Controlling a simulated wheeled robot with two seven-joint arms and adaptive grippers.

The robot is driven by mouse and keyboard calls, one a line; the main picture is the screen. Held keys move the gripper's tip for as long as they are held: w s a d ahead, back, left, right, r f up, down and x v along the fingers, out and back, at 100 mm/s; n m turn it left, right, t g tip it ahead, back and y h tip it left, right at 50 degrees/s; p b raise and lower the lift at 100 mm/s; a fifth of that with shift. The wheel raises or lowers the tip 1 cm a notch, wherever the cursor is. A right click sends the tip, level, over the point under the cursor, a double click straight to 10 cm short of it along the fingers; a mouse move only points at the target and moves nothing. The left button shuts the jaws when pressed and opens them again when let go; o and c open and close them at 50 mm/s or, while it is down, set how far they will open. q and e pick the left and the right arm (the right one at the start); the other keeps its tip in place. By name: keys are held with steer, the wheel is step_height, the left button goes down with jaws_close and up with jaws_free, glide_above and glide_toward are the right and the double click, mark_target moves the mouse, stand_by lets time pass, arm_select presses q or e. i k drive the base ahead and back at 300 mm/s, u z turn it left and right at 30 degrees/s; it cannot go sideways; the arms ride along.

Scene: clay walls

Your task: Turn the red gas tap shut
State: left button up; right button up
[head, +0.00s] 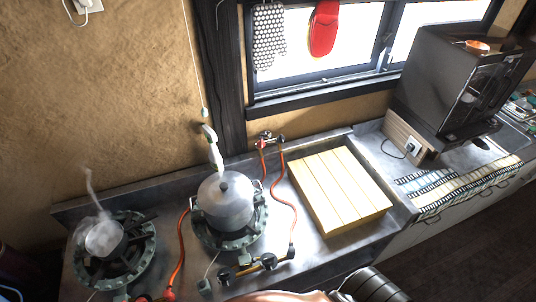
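A small red tap (264,142) sits on a fitting at the back of the counter, under the window frame; its handle's exact angle is too small to tell. Orange hoses (292,205) run from this fitting. One goes to a black bar with brass-coloured parts (243,270) at the counter's front. Another red part (168,295) shows at the lower edge, at the end of the left hose; I cannot tell whether it is a tap. Neither of my grippers can be made out in the head view.
A lidded metal pot (225,200) stands on a burner. A small steaming pan (103,238) is on the left burner. A yellow slatted board (340,188) lies right of the hoses. A dark oven (460,85) stands further right. A white cord (194,55) hangs above the pot.

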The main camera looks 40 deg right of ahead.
mark_target(260, 144)
steer(key=k, duration=0.2)
steer(key=u, duration=2.05)
steer(key=k, duration=1.2)
steer(key=z, duration=1.6)
